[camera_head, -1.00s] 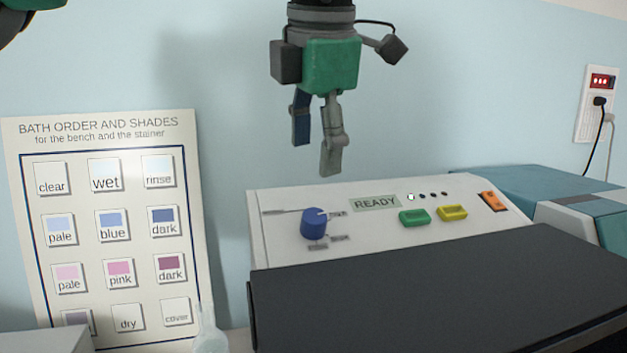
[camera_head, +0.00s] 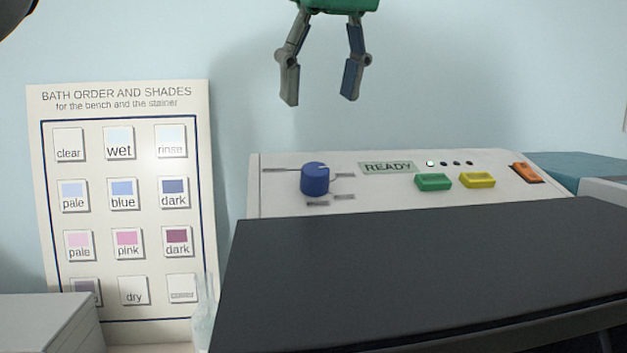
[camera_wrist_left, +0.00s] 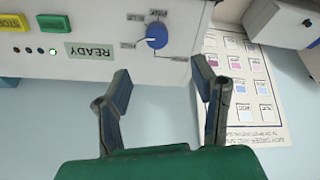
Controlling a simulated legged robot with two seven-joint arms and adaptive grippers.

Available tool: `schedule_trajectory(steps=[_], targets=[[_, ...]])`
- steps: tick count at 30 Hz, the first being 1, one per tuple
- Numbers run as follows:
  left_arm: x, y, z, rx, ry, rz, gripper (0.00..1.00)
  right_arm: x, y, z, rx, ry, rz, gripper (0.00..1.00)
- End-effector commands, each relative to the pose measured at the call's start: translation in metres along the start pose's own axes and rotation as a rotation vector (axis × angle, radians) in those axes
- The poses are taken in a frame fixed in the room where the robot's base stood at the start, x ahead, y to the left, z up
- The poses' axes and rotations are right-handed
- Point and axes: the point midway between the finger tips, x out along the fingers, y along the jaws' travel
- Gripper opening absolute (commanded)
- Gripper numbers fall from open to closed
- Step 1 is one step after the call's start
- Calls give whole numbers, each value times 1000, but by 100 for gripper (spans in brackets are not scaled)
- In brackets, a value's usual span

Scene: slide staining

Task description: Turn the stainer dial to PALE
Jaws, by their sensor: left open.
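The blue stainer dial (camera_head: 315,179) is a round knob on the stainer's light sloped panel (camera_head: 390,201), left of the READY display (camera_head: 388,168). Small labels sit around it, too small to read in the head view. My left gripper (camera_head: 320,101) hangs above and behind the dial, open and empty, its fingers apart and pointing down. In the left wrist view the dial (camera_wrist_left: 157,36) shows a white pointer mark and lies beyond the open fingertips (camera_wrist_left: 162,82), with nothing touching it. My right gripper is not in view.
A green button (camera_head: 433,182), a yellow button (camera_head: 477,181) and an orange switch (camera_head: 526,173) sit right of the dial. A dark cover (camera_head: 430,260) fills the front. A shade chart (camera_head: 125,215) leans at left, with a clear flask (camera_head: 204,315) beside it.

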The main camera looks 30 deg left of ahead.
Motion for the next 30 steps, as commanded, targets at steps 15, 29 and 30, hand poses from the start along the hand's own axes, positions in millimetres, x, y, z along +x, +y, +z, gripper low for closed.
schedule_trajectory(steps=[15, 29, 30], targets=[[99, 4, 6, 0, 4, -4, 52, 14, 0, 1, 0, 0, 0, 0], [116, 3, 4, -2, 3, -1, 52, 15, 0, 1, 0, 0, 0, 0], [116, 3, 4, -2, 4, -1, 52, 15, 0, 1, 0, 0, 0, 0]])
